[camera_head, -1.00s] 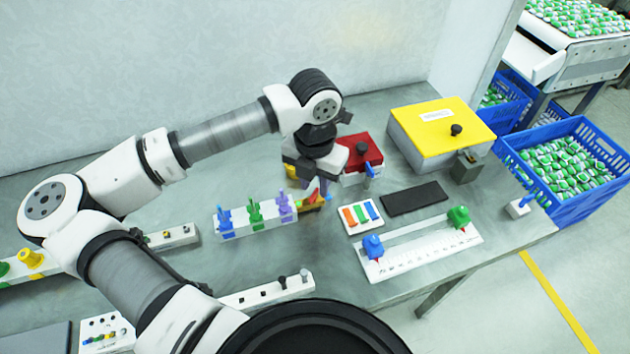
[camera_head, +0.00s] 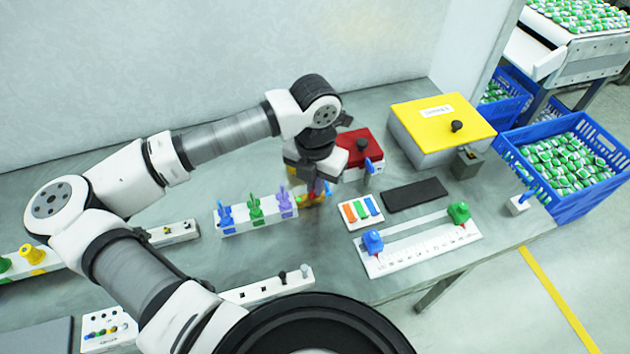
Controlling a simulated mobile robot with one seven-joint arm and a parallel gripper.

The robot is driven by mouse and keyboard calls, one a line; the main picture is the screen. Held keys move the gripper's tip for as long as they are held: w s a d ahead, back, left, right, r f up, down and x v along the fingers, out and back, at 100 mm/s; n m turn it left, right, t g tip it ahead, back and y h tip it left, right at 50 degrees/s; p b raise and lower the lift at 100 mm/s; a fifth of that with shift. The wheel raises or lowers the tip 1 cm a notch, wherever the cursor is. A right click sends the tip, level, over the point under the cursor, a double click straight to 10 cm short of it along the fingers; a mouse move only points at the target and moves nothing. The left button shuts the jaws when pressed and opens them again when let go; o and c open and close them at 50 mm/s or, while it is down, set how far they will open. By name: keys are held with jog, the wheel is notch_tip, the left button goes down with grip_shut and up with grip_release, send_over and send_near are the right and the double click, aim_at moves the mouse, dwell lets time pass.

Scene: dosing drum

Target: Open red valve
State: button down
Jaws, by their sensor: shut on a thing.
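My gripper (camera_head: 317,186) points down at the right end of the row of valves. It is shut on a small part that its fingers and wrist mostly hide. A small multicoloured piece (camera_head: 304,201), with yellow, orange and green showing, sits on the table under and beside the fingers. No red valve shows clearly; the held part may be its handle, but I cannot tell its colour or how far it is turned. To the left, a white block (camera_head: 262,227) carries a blue valve (camera_head: 226,214), a green valve (camera_head: 256,207) and a purple valve (camera_head: 284,201).
Close right of my gripper are a red-topped box (camera_head: 361,147) with a blue lever (camera_head: 369,167) and a white tray (camera_head: 347,217) of coloured bars. A yellow-lidded box (camera_head: 440,130), a dark pad (camera_head: 415,195) and a slider scale (camera_head: 418,247) lie farther right.

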jog(key=shift+f+b, duration=0.1)
jog(key=shift+b, duration=0.2)
jog(key=m+b, duration=0.1)
jog(key=b, duration=0.2)
jog(key=shift+f+m, duration=0.25)
jog(key=shift+m, duration=0.15)
jog(key=m+b, duration=0.1)
jog(key=b, duration=0.2)
jog(key=shift+m, duration=0.3)
jog(key=m+b, duration=0.3)
jog(key=b, duration=0.1)
jog(key=shift+s+d+r+m+b, duration=0.1)
jog(key=shift+d+r+m+b, duration=0.05)
jog(key=shift+m+b, duration=0.25)
jog(key=shift+r+m+b, duration=0.15)
jog(key=shift+m+b, duration=0.5)
jog(key=shift+m, duration=0.15)
jog(key=shift+r, duration=0.1)
jog(key=c, duration=1.6)
grip_release()
